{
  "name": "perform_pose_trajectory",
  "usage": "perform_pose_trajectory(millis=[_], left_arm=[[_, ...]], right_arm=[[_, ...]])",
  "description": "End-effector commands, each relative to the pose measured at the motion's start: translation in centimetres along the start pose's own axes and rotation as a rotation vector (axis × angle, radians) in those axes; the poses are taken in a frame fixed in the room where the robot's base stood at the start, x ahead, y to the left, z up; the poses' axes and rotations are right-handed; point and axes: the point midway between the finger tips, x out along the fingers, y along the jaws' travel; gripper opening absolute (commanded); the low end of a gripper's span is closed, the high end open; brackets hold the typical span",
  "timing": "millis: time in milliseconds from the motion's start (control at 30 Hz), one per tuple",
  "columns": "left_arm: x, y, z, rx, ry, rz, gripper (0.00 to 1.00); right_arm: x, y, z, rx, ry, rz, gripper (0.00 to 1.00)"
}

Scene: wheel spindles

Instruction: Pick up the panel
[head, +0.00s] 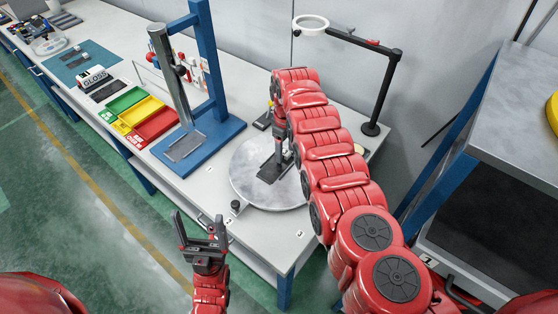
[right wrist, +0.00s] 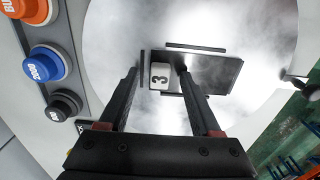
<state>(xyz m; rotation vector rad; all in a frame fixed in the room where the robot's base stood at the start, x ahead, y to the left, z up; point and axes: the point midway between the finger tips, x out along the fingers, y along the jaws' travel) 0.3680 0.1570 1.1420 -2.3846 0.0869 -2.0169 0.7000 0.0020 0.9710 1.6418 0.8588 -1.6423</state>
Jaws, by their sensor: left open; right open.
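A dark grey, flat panel (right wrist: 218,74) lies on a round, pale metal disc (right wrist: 250,125) in the right wrist view. A white tag with a 3 shows at its left part. My right gripper (right wrist: 158,72) is open, with its fingertips close over the tagged end of the panel; I cannot tell whether they touch it. In the head view the disc (head: 243,184) sits on the bench, and my right arm hides part of it. My left gripper (head: 200,218) is open and empty in front of the bench edge.
A blue stand (head: 218,130) with a tilted grey column stands left of the disc. Green, yellow and red trays (head: 140,112) lie further left. A black lamp arm (head: 385,90) rises behind. Coloured round knobs (right wrist: 44,64) line the disc's left side.

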Motion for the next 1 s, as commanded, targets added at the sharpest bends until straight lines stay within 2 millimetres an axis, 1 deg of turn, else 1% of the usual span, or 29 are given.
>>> perform_pose_trajectory(millis=[133, 167, 200, 367, 500, 533, 1000], left_arm=[[-0.03, 0.0, 0.0, 0.0, 0.0, 0.0, 0.85], [-0.03, 0.0, 0.0, 0.0, 0.0, 0.0, 0.85], [-0.03, 0.0, 0.01, 0.0, 0.0, 0.0, 0.85], [-0.03, 0.0, 0.0, 0.0, 0.0, 0.0, 0.85], [-0.03, 0.0, 0.0, 0.0, 0.0, 0.0, 0.85], [-0.03, 0.0, 0.0, 0.0, 0.0, 0.0, 0.85], [-0.09, 0.0, 0.01, 0.0, 0.0, 0.0, 0.85]], right_arm=[[0.0, 0.01, -0.03, 0.0, 0.001, 0.001, 0.65], [-0.01, 0.01, -0.03, 0.0, 0.001, 0.001, 0.63], [-0.01, 0.01, -0.03, 0.0, 0.001, 0.001, 0.56], [-0.02, -0.01, -0.03, 0.0, 0.0, 0.0, 0.27], [-0.03, -0.01, -0.04, -0.001, 0.0, 0.0, 0.02], [-0.03, -0.01, -0.04, -0.001, 0.0, 0.0, 0.0], [-0.15, 0.0, -0.07, -0.001, 0.001, 0.001, 0.0]])
